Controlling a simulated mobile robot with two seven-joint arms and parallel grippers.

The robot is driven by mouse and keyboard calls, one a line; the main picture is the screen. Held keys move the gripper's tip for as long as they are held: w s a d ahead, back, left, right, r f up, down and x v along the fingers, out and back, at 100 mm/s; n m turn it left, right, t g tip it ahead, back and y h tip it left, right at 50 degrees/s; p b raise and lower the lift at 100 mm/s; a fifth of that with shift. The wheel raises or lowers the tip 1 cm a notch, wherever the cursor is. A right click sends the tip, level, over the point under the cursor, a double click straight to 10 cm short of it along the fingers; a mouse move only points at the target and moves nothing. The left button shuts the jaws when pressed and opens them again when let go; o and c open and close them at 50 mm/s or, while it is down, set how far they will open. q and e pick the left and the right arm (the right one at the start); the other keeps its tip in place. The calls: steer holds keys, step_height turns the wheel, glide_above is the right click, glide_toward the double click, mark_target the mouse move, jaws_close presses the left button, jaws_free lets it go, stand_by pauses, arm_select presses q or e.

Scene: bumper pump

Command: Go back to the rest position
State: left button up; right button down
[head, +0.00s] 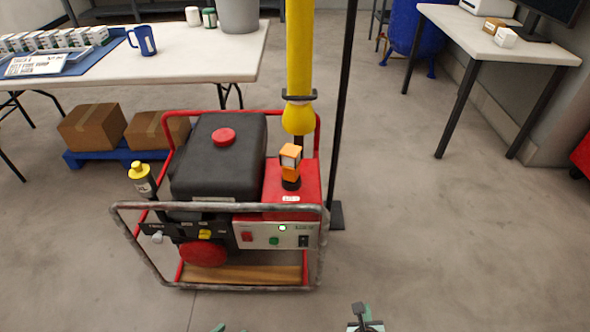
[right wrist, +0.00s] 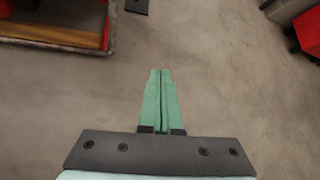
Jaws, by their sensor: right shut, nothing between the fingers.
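My right gripper (head: 366,313) is at the bottom edge of the head view, in front of and to the right of the pump frame. In the right wrist view its green fingers (right wrist: 160,72) are pressed together with nothing between them, over bare floor. A small green tip of my left gripper (head: 218,328) just shows at the bottom edge of the head view; its jaw state cannot be made out. The pump unit (head: 221,165), with a black tank, red parts and a tubular frame, stands on the floor ahead, apart from both grippers.
A yellow vertical pipe (head: 299,50) rises behind the pump, beside a thin black pole (head: 345,100). A white table (head: 190,60) stands at the back left, with cardboard boxes (head: 92,128) on a blue pallet below. A desk (head: 490,38) is at the right. The floor (head: 450,240) at right is clear.

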steer(key=d+h, duration=0.1)
steer(key=d, duration=0.9)
steer(key=s+a+r+m+g+y, duration=0.1)
steer(key=s+a+m+y, duration=0.3)
steer(key=m, duration=0.6)
steer(key=s+a+r+m+g+y, duration=0.1)
steer(key=s+r+m+g, duration=0.1)
steer(key=s+m, duration=0.6)
step_height(320, 180, up, 6)
steer(key=w+d+m+t+y, duration=0.1)
steer(key=w+m, duration=0.1)
steer(key=m, duration=0.9)
steer(key=a+r+m+t+y, duration=0.1)
steer(key=a+m+t, duration=0.1)
steer(key=a+m, duration=0.5)
arm_select(q)
steer(key=s+a+r+p, duration=0.1)
steer(key=a+r+p, duration=0.2)
steer(key=r+p, duration=1)
steer(key=p, duration=0.4)
steer(key=shift+s+n+y, duration=0.25)
steer(key=shift+n+y, duration=0.05)
steer(key=shift+y, duration=0.1)
arm_select(e)
step_height(320, 180, up, 14)
steer(key=n, duration=0.1)
steer(key=shift+s+f+h, duration=0.25)
steer(key=shift+h, duration=0.15)
